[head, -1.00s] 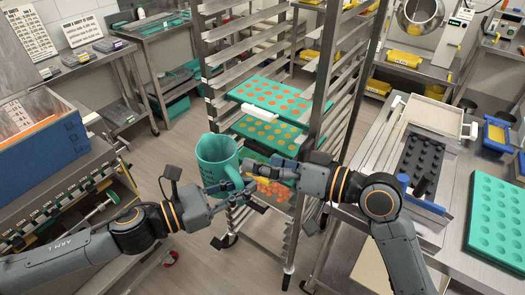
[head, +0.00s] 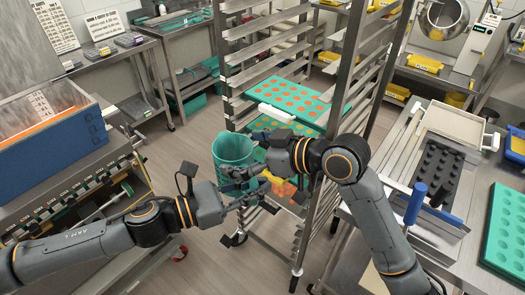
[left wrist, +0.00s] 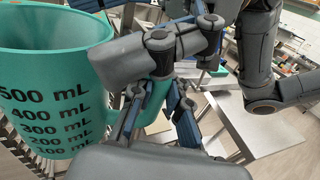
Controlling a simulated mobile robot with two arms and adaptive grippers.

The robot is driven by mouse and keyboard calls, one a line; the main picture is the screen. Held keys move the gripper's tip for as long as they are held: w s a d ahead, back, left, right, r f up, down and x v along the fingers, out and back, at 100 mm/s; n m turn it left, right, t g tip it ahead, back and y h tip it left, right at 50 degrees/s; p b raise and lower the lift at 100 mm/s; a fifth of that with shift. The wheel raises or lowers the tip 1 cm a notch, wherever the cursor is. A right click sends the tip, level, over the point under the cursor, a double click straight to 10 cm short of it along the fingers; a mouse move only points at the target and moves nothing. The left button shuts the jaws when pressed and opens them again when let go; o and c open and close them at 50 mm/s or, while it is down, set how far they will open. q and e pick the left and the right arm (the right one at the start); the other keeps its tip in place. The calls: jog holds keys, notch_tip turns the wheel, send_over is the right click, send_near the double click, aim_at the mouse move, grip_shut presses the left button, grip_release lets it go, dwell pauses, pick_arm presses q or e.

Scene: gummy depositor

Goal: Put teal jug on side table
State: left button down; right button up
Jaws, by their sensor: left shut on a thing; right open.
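The teal jug (head: 230,150) is upright in the air in front of the tray rack. In the left wrist view it fills the left side (left wrist: 45,75), with its mL marks facing the camera. My left gripper (head: 238,192) is shut on the jug's handle, to the jug's lower right; its fingers (left wrist: 158,112) close around the teal handle. My right gripper (head: 258,158) is open, close to the jug's right side and just above the left one. Whether it touches the jug is hard to tell. Which surface is the side table is not clear from the frames.
A tall metal rack (head: 365,75) with teal gummy trays (head: 290,97) stands right behind the jug. A metal table (head: 455,240) with a black mould and a teal tray is at right. A blue bin (head: 50,160) sits on the left bench. Open floor (head: 185,150) lies between.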

aim_at(218, 151)
jog(key=shift+x, duration=1.55)
jog(key=c, duration=1)
pick_arm(q)
jog(key=c, duration=1.2)
grip_release()
jog(key=shift+r, duration=0.1)
pick_arm(e)
jog(key=shift+s, duration=0.1)
jog(key=shift+c, duration=0.4)
